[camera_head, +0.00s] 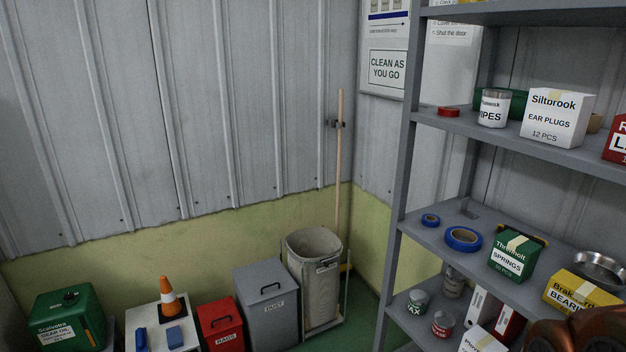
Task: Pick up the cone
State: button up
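An orange cone (168,297) with a white band stands upright on a white-topped surface (146,316) at the lower left. A dark base shows under it. Two small blue objects (174,336) lie on the same surface in front of the cone. A dark reddish-brown rounded shape is cut off at the bottom right corner; I cannot tell whether it is part of my arm. My gripper is not in view.
A green canister (68,320) stands left of the cone. A red bin (220,325), a grey bin (266,300) and a tall grey container (315,275) stand to its right. Loaded grey shelves (440,240) fill the right side. A corrugated wall (170,110) is behind.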

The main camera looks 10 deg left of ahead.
aim_at(171, 308)
jog(key=u, duration=0.35)
jog(key=i, duration=1.85)
jog(key=u, duration=1.9)
jog(key=i, duration=0.9)
jog(key=u, duration=1.1)
jog(key=i, duration=0.45)
jog(key=u, duration=0.2)
